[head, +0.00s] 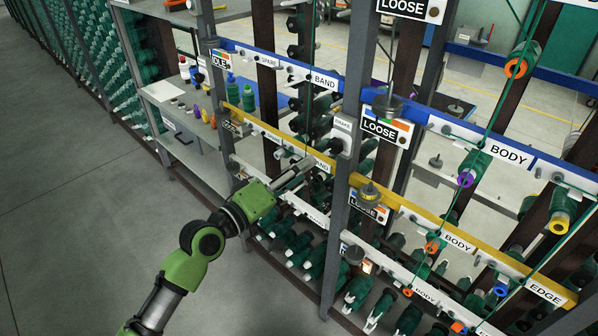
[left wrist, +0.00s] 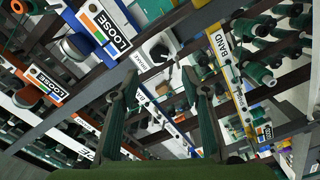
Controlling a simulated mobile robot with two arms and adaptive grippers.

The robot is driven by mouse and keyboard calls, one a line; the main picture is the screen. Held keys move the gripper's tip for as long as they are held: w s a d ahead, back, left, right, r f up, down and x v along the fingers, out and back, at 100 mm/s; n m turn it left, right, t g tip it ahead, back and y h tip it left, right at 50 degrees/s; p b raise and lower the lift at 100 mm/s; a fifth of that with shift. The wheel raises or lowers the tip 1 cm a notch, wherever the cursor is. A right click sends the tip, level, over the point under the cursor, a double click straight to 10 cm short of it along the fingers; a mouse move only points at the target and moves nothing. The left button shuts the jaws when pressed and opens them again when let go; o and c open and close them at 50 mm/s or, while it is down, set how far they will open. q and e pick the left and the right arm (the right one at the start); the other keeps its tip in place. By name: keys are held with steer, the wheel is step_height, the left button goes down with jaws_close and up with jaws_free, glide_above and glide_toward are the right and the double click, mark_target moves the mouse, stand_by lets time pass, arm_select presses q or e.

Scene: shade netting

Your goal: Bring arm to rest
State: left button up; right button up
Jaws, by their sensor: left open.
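My left arm (head: 195,248), green and grey, reaches up from the bottom of the head view. Its gripper (head: 307,166) is in front of the rack, near the yellow rail and left of a grey upright post. In the left wrist view the two dark fingers of this gripper (left wrist: 155,82) stand apart with nothing between them. Rack parts show beyond the gap. I cannot tell from the head view how far the fingertips are from the rail. My right gripper is in neither view.
A grey post (head: 342,205) with a white brake box (head: 343,133) stands just right of the gripper. Blue rails (head: 270,62) and yellow rails (head: 405,207) carry labels, tensioners and green spools. A shelf (head: 165,95) holds bottles. Open floor (head: 85,190) lies left.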

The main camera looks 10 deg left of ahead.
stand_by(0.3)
arm_select(q)
steer(key=s+a+f+g+y+b, duration=0.1)
steer(key=a+f+g+y, duration=0.2)
steer(key=f, duration=1.3)
steer(key=s+a+f+y+b, duration=0.1)
steer(key=s+a+f+y, duration=0.3)
steer(key=f, duration=1.2)
steer(key=s+a+f+m+g+y, duration=0.1)
steer(key=s+a+f, duration=0.1)
steer(key=s+f, duration=0.35)
steer(key=s+a+f+g+b, duration=0.1)
steer(key=s+a+f+g, duration=0.15)
steer(key=f, duration=0.55)
steer(key=s+a+f+m+g+y, duration=0.1)
steer(key=s+a+f, duration=0.1)
steer(key=s+f, duration=0.35)
steer(key=s+a+f+m+g, duration=0.1)
steer(key=s+f+g, duration=0.1)
steer(key=s+f, duration=0.4)
steer(key=s+a+f+m+g+y+b, duration=0.1)
steer(key=s+f, duration=0.6)
steer(key=s, duration=1)
steer(key=s+a+f+m+g, duration=0.1)
steer(key=s+f+m+g, duration=0.2)
steer(key=s+f, duration=0.4)
steer(key=s, duration=0.5)
steer(key=shift+y+b, duration=0.3)
steer(key=shift+b, duration=0.1)
